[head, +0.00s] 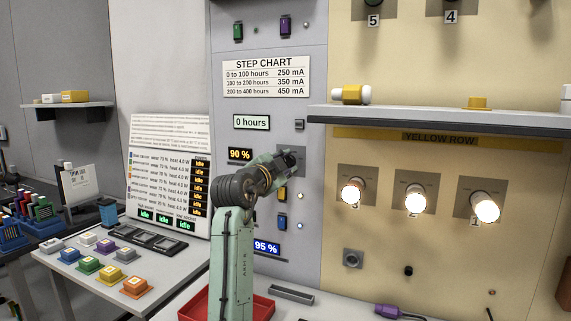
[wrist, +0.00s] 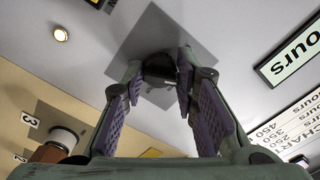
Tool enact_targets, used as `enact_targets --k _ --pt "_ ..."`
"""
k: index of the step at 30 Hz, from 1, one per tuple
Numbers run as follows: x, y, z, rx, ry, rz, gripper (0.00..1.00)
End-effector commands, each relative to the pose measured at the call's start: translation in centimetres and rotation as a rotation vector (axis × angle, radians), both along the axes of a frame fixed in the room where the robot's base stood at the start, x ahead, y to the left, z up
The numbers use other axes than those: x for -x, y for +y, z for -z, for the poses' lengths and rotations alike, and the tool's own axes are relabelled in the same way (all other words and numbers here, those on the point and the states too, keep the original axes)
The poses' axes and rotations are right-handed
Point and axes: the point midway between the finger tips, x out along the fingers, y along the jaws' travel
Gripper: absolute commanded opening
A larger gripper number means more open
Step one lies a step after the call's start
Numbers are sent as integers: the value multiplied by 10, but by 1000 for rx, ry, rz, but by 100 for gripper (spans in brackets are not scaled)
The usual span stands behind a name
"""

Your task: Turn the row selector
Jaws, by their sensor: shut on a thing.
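The row selector is a dark knob on a grey square plate (head: 298,153) on the grey panel. In the wrist view the dark knob (wrist: 160,70) sits between the purple-padded fingers. My gripper (head: 285,160) reaches the panel from the left and is shut on the knob; it also shows in the wrist view (wrist: 162,78). The fingers hide most of the knob, and its pointer and any position marks cannot be read. To the right, the strip labelled YELLOW ROW (head: 440,138) is above three glowing lamps (head: 416,199).
A shelf (head: 440,120) juts out right of the panel, above the lamps. Below my arm are a red tray (head: 262,306) and a grey holder (head: 291,294). Coloured blocks (head: 87,265) stand on the left table. A display board (head: 168,175) stands behind them.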

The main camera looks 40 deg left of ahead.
Motion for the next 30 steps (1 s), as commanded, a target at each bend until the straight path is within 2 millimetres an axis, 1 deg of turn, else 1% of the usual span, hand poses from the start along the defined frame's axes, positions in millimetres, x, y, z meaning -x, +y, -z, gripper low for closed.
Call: enact_targets --k 6,18,24,30 --pt "-1 -1 0 203 -48 2 0" --pt "-1 -1 0 557 -132 1 0" --pt "0 -1 0 692 -165 0 0" --pt "0 -1 1 781 -186 1 0"
